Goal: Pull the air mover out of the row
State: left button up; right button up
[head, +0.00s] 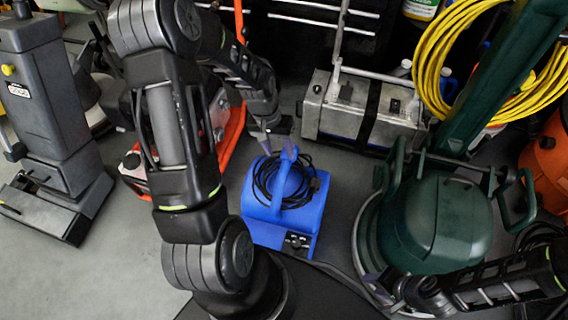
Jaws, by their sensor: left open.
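The blue air mover (262,232) stands on the floor in the middle of the head view, with a blue handle on top and a black cord coiled around it. Its control panel faces the near side. My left gripper (268,148) is open, just behind and left of the top of the handle. I cannot tell whether it touches the handle. My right gripper (383,292) is low at the right, in front of the green floor machine, apart from the air mover. It looks open and empty.
The green floor machine (440,225) stands close on the right. A metal box machine (345,105) is behind. An orange-framed machine (135,165) is partly hidden behind my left arm. A grey upright machine (50,110) stands far left. Bare floor (125,265) shows at front left.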

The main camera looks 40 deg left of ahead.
aim_at(284, 164)
pick_arm(q)
jog(key=f, duration=0.2)
jog(key=d+f+b, duration=0.1)
jog(key=f, duration=0.2)
jog(key=f+b, duration=0.1)
jog(key=f, duration=0.1)
jog(key=shift+w+d+f, duration=0.2)
jog(key=shift+w+f, duration=0.05)
jog(key=shift+c, duration=0.3)
grip_shut()
dwell(0.9)
